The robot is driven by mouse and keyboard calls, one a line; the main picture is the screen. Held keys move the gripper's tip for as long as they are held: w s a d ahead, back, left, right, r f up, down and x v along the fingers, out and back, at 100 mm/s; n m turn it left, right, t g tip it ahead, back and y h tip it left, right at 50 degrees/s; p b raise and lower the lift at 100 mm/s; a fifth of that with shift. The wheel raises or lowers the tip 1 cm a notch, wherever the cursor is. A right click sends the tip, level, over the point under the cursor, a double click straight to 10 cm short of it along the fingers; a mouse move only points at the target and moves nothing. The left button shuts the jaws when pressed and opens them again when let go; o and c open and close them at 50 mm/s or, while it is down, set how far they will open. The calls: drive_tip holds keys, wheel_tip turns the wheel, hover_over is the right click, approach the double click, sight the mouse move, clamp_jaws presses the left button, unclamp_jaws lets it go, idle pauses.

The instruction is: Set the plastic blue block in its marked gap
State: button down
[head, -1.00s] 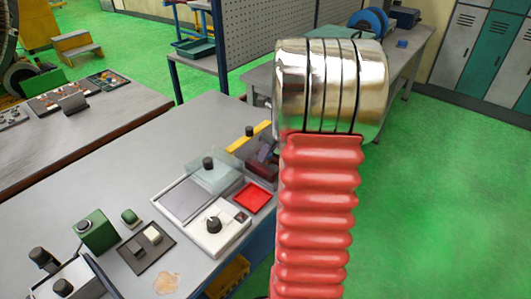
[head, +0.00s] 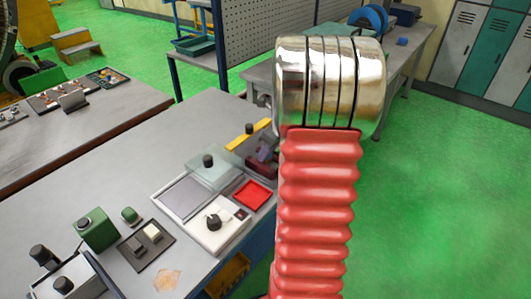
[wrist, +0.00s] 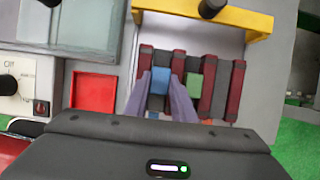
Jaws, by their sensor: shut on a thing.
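My gripper (wrist: 160,98) shows in the wrist view as two purple fingers. They are shut on the blue block (wrist: 160,79), which sits between their tips. The block and fingertips are over a rack of dark red bars (wrist: 237,90), in line with the space between the first and second bars from the left. I cannot tell how deep the block is. A green block (wrist: 193,82) lies between bars just to the right. In the head view my gripper (head: 267,148) is small at the bench's far edge, partly hidden by my arm. The blue block cannot be made out there.
A yellow bar with a black knob (wrist: 210,10) spans the rack's far side. A red tray (wrist: 94,93) and a white control box (wrist: 18,85) are to the left. A clear cover (head: 212,168) stands behind the box. The bench ends to the right, above green floor.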

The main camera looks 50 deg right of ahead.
idle(0.4)
drive_tip(key=c, duration=1.4)
unclamp_jaws()
drive_tip(key=shift+o, duration=0.5)
drive_tip(key=shift+o, duration=0.6)
drive_tip(key=shift+r, duration=3.5)
